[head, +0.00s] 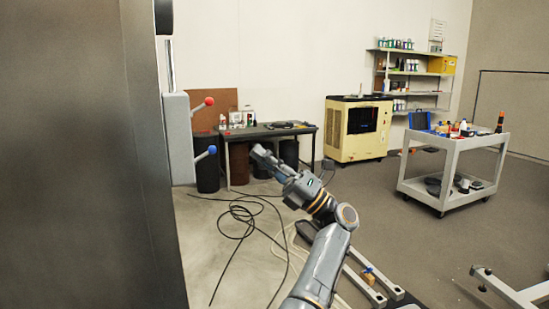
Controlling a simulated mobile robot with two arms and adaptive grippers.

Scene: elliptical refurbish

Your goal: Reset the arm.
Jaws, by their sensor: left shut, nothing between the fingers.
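My left gripper (262,153) is at the end of my grey arm, which reaches up from the bottom of the head view. It is shut and empty, held in the air in front of the dark workbench. It touches nothing that I can make out. My right gripper is not in view.
A large dark metal panel (95,160) fills the left side, with a grey lever box (180,140) carrying a red knob (208,101) and a blue knob (212,149). Black cables (245,215) lie on the floor. A white cart (447,170) stands right, a yellow machine (357,130) behind.

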